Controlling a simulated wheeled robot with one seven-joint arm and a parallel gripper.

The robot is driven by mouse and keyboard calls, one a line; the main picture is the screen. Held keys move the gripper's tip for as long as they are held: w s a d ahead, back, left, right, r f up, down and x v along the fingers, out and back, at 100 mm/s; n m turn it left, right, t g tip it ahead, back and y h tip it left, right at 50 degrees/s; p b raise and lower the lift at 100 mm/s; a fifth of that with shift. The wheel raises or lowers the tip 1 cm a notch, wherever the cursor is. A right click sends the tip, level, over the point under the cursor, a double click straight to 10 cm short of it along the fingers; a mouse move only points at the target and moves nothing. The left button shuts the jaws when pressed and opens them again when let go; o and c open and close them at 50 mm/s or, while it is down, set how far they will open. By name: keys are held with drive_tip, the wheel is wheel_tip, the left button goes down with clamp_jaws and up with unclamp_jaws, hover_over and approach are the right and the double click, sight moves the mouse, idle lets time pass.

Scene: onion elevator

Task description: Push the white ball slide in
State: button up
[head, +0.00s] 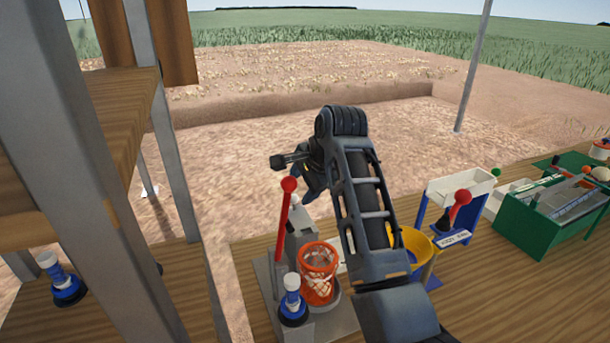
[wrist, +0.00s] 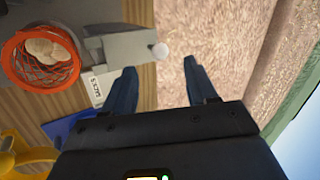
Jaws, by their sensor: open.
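The white ball (wrist: 160,51) sits at the end of a grey slide block (wrist: 122,46) in the wrist view, sticking out past the wooden table edge. My gripper (wrist: 160,67) is open and empty. Its two dark fingers are spread, and the ball appears between and just beyond their tips in that picture. I cannot tell the height gap between them. In the head view my gripper (head: 313,187) hangs beyond the grey machine near its far end. A pale part (head: 298,208) shows below it there, but the ball is hard to make out.
An orange basket (head: 318,272) with onions stands beside the slide. A red-knobbed lever (head: 284,225) rises close to my gripper. A yellow funnel (head: 416,246), a blue-and-white bin (head: 455,195) and a green machine (head: 550,215) stand to the right. A grey post (head: 168,140) rises on the left.

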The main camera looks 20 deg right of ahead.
sight(295, 197)
drive_tip(key=x, duration=0.6)
drive_tip(key=shift+w+f+p, duration=0.15)
drive_tip(key=shift+f+p, duration=0.15)
drive_tip(key=shift+p, duration=0.05)
clamp_jaws()
drive_tip(key=shift+s, duration=2.55)
unclamp_jaws()
drive_tip(key=shift+r, duration=0.15)
